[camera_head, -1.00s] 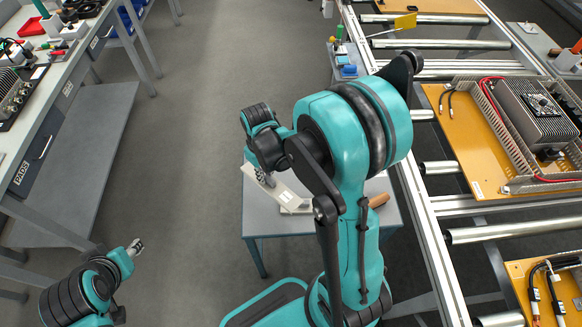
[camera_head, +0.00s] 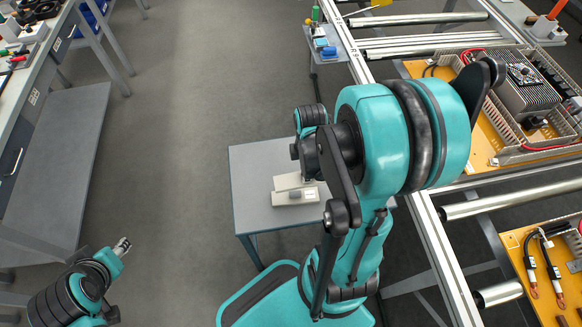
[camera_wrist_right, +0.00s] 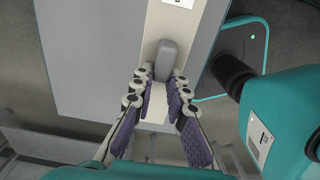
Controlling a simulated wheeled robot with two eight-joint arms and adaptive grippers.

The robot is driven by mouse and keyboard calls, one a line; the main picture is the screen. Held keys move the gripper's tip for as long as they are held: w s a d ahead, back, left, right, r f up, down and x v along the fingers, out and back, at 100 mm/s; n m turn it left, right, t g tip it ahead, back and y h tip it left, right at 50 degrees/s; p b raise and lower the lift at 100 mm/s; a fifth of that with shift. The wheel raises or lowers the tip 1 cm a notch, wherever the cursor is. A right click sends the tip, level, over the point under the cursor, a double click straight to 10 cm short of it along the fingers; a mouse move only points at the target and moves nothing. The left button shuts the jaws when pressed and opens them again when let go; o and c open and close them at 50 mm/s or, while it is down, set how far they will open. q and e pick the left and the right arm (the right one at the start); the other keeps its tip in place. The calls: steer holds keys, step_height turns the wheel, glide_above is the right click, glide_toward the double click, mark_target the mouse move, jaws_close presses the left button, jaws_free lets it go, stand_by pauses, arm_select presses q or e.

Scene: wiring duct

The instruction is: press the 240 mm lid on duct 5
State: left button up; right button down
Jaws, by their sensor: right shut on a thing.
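Two cream, lid-like strips lie close together at the small grey table in the head view. The nearer strip (camera_head: 282,201) carries a label and a grey block (camera_head: 295,195); the strip behind it (camera_head: 284,183) is partly hidden by my right wrist. In the wrist view the grey block (camera_wrist_right: 167,60) stands just beyond my right gripper (camera_wrist_right: 161,90). A white strip (camera_wrist_right: 157,102) shows between the purple finger pads, and the gripper is shut on it. I cannot tell its length. My left gripper (camera_head: 122,244) hangs away at lower left, its fingers too small to read. I cannot pick out duct 5.
The small grey table (camera_head: 255,165) has free room at its left. A roller conveyor frame (camera_head: 435,240) runs along the right, bearing orange panels (camera_head: 515,240) with ducts and wiring.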

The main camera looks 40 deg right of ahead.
steer(key=w+f+b, duration=0.1)
steer(key=w+f, duration=0.1)
steer(key=w, duration=0.1)
steer(key=w+f+b, duration=0.2)
steer(key=w, duration=0.2)
steer(key=w+d+f+b, duration=0.1)
steer(key=w+f, duration=0.2)
steer(key=w, duration=0.1)
steer(key=shift+b, duration=0.3)
steer(key=f, duration=0.1)
steer(key=f+b, duration=0.1)
steer(key=shift+w+f, duration=0.3)
steer(key=shift+w, duration=0.1)
steer(key=shift+s+f+b, duration=0.1)
steer(key=shift+f+b, duration=0.4)
steer(key=c, duration=1.5)
jaws_free()
steer(key=shift+a, duration=0.1)
